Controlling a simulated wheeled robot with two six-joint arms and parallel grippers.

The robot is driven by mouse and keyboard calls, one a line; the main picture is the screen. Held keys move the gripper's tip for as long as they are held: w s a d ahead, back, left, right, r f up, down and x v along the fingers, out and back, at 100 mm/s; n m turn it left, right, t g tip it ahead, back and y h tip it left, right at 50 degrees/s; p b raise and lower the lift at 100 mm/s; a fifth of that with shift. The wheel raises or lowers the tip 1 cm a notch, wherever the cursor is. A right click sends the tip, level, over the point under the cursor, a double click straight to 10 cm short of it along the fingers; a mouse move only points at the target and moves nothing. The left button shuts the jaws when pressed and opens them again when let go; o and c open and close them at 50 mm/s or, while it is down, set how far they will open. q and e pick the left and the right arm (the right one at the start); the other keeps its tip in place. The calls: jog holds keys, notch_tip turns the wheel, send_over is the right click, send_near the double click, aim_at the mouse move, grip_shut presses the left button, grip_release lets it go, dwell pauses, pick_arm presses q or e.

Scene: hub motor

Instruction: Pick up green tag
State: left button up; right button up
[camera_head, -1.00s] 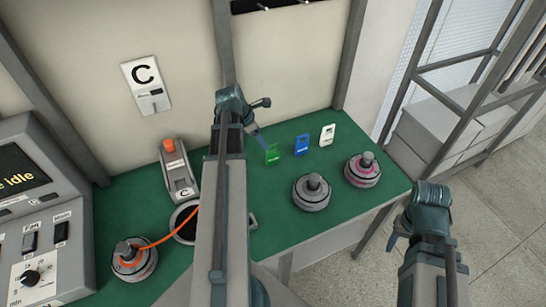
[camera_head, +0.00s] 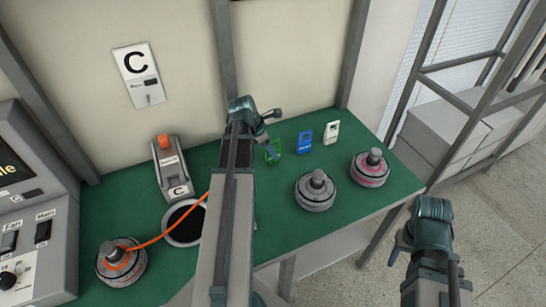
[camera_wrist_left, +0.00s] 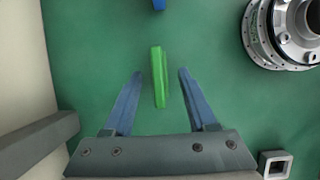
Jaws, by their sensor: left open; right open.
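The green tag (camera_head: 274,151) stands on the green bench top, left of a blue tag (camera_head: 304,142) and a white tag (camera_head: 331,133). In the left wrist view the green tag (camera_wrist_left: 158,77) is seen from above, its lower end between the two blue fingers. My left gripper (camera_wrist_left: 160,73) is open, one finger on each side of the tag, with gaps on both sides. In the head view my left gripper (camera_head: 268,144) partly covers the tag. My right gripper (camera_head: 394,252) is off the bench at the lower right; its fingers are mostly hidden.
A grey hub motor (camera_head: 317,190) and a pink-ringed one (camera_head: 369,167) stand right of my left arm. An orange-cabled hub (camera_head: 121,262), a grey device with an orange button (camera_head: 172,170) and a control console (camera_head: 35,215) are left. The wall is close behind the tags.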

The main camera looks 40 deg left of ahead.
pick_arm(q)
jog(key=b+x, duration=0.2)
jog(key=x, duration=0.1)
jog(key=shift+w+f+b, duration=0.1)
jog(key=shift+f+b, duration=0.25)
jog(key=shift+f, duration=0.05)
jog(key=shift+r, duration=0.1)
grip_shut()
